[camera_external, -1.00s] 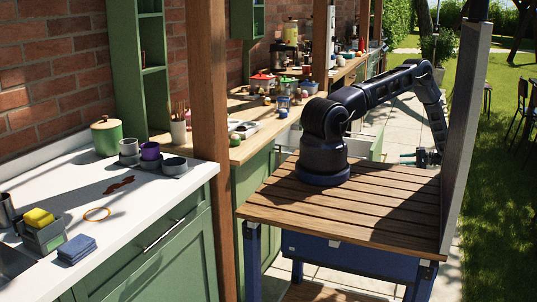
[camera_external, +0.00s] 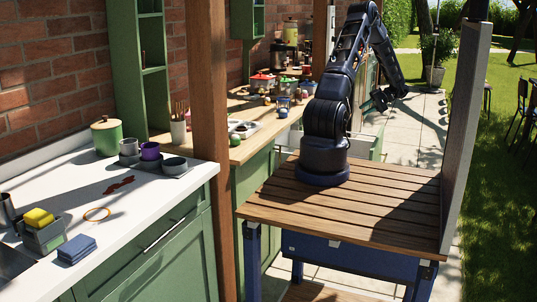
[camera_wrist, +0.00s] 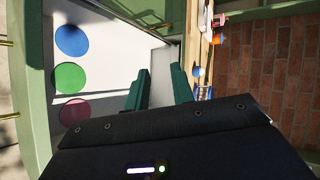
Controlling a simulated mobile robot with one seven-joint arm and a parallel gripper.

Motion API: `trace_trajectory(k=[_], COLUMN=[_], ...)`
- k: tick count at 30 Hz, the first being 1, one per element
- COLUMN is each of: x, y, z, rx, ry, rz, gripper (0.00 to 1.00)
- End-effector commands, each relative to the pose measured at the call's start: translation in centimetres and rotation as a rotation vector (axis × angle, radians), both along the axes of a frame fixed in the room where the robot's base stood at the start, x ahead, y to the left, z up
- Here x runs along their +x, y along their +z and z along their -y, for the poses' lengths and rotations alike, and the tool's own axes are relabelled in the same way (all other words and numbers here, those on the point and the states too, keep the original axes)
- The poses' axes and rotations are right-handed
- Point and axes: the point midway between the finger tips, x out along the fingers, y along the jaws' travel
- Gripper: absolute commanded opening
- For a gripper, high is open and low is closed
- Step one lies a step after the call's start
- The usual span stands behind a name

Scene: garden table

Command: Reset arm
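My gripper (camera_external: 383,99) is raised at the far side of the slatted wooden table (camera_external: 390,205), with my arm bent upright above its base. In the wrist view, the two dark green fingers of my gripper (camera_wrist: 160,82) stand apart with nothing visible between them. Below them is a white surface (camera_wrist: 105,45) with green edges. A blue disc (camera_wrist: 72,40), a green disc (camera_wrist: 69,77) and a pink disc (camera_wrist: 75,110) show on it, apart from the fingers.
A wooden counter (camera_external: 222,152) with pots, jars and small round items runs along the brick wall. A white worktop (camera_external: 125,222) holds cups, a green canister (camera_external: 106,137) and sponges. A wooden post (camera_external: 209,100) and a grey upright panel (camera_external: 465,130) flank my table.

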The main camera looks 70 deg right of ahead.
Motion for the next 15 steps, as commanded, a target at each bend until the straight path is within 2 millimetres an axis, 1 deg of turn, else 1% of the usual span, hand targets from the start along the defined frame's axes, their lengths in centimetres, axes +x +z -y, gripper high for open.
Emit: trace_trajectory(k=[1,6,8,9,11,12,14,15], x=[2.5,9.6,12.0,13.6,15.8,17.3,19.4,20.7], y=[1.6,5.8,7.2,8.1,9.4,10.3,11.6,12.4], z=[-0.4,-2.3,-3.2,-3.9,-5.1,-5.9,-7.3,-8.3], rx=[-0.009,-0.037,-0.049,-0.058,-0.073,-0.085,-0.104,-0.118], ry=[0.036,0.133,0.166,0.187,0.219,0.239,0.269,0.288], rz=[-0.022,-0.107,-0.137,-0.156,-0.184,-0.202,-0.23,-0.246], gripper=[0.24,0.24,0.24,0.24,0.24,0.24,0.24,0.24])
